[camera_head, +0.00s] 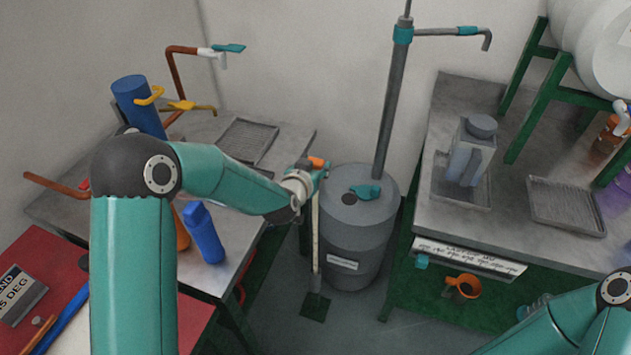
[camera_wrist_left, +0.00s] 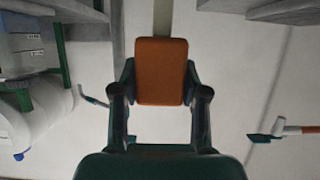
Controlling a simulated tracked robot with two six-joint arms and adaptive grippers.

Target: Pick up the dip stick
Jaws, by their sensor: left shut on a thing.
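The dip stick has an orange handle (camera_head: 318,162) and a long, pale, thin rod (camera_head: 316,235). The rod hangs about upright, just left of the grey drum in the head view. My left gripper (camera_head: 312,172) is shut on the orange handle. In the left wrist view the handle (camera_wrist_left: 161,72) fills the space between the two fingers of my left gripper (camera_wrist_left: 160,95). The rod's lower end shows near a dark patch on the floor; I cannot tell whether it touches. My right arm shows at the lower right, but its gripper is out of view.
The grey drum (camera_head: 358,228) with a dark opening (camera_head: 349,198) in its lid and an upright pump pipe (camera_head: 392,100) stands close right of the stick. A metal table (camera_head: 290,150) is on the left. Another bench (camera_head: 430,215) is on the right.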

